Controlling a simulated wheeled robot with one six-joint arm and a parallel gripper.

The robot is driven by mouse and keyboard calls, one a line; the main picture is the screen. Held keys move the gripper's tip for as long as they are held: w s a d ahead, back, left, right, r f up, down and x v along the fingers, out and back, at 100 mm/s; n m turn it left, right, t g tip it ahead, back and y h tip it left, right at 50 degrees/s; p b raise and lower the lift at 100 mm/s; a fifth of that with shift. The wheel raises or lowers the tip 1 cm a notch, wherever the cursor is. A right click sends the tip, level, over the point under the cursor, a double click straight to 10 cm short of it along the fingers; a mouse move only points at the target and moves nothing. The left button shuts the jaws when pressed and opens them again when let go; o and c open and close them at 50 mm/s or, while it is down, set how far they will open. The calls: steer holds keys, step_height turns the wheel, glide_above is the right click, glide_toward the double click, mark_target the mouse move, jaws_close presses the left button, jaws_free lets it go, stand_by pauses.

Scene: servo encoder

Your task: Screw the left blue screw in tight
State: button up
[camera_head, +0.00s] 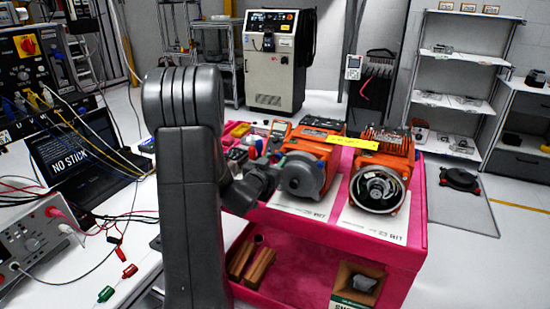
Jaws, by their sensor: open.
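Two orange servo motors stand side by side on the pink cart (410,235). The left motor (318,150) has a round grey end cover facing me; the right motor (385,155) shows an open round end with dark and metallic parts inside. My gripper (270,172) is at the left edge of the left motor's grey cover, partly hidden by my own wrist. It is open; I cannot make out anything between its fingers. A small blue spot (283,162) shows at the cover's left edge, beside my gripper; it may be the left blue screw. Its seating is too small to tell.
Small bins and a meter crowd the cart behind my gripper. At left, a bench holds a laptop (85,150), a power supply (35,240) and loose cables. The lower shelf holds a box (355,287).

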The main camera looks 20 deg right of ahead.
steer(key=shift+w+d, duration=0.35)
steer(key=shift+d, duration=0.1)
jaws_close()
steer(key=shift+f+m+b, duration=0.1)
steer(key=shift+m+b, duration=0.2)
steer(key=shift+b, duration=0.25)
